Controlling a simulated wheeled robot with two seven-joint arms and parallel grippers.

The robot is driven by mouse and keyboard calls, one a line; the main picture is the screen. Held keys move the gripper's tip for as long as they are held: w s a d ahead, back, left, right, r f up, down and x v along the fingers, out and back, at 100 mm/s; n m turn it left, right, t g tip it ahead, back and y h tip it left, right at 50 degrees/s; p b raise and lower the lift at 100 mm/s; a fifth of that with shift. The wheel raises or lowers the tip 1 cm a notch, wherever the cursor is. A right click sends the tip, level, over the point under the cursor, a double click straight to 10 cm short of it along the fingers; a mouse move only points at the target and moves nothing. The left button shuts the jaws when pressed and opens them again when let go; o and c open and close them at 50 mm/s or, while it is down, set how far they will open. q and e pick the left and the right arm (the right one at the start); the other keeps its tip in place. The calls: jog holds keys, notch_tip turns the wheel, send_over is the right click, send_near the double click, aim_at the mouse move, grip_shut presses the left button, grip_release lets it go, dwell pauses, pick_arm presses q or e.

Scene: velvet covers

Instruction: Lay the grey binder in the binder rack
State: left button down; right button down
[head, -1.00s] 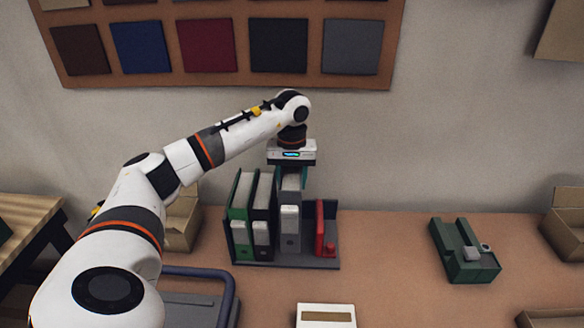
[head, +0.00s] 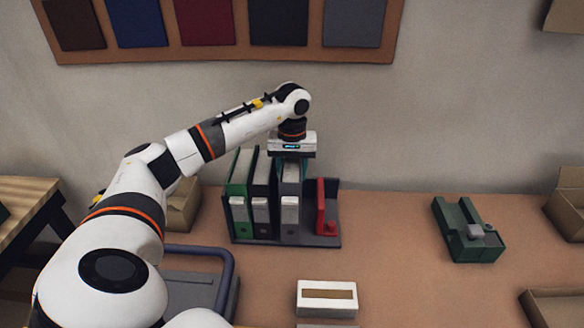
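The grey binder (head: 290,213) stands upright in the binder rack (head: 330,241), between a black binder (head: 262,185) on its left and a red item (head: 321,208) on its right. Its pale label faces me and its lower end is down near the rack floor; I cannot tell whether it touches. My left gripper (head: 291,163) is right above it, with its fingers at the binder's top, closed on it. The fingers are partly hidden by the gripper body. My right gripper is not in view.
A green binder (head: 239,190) fills the rack's left end. A green device (head: 467,232) stands to the right, with open cartons (head: 570,205) at the right edge. A white box (head: 327,298) lies in front. A blue-handled frame (head: 228,275) is at lower left.

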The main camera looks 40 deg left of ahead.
pick_arm(q)
jog(key=shift+f+b, duration=1.15)
jog(key=shift+f, duration=0.65)
jog(key=c, duration=0.6)
grip_release()
notch_tip(320, 180, up, 11)
jog(key=shift+b, duration=0.95)
jog(key=shift+r, duration=0.55)
jog(key=shift+f, duration=0.1)
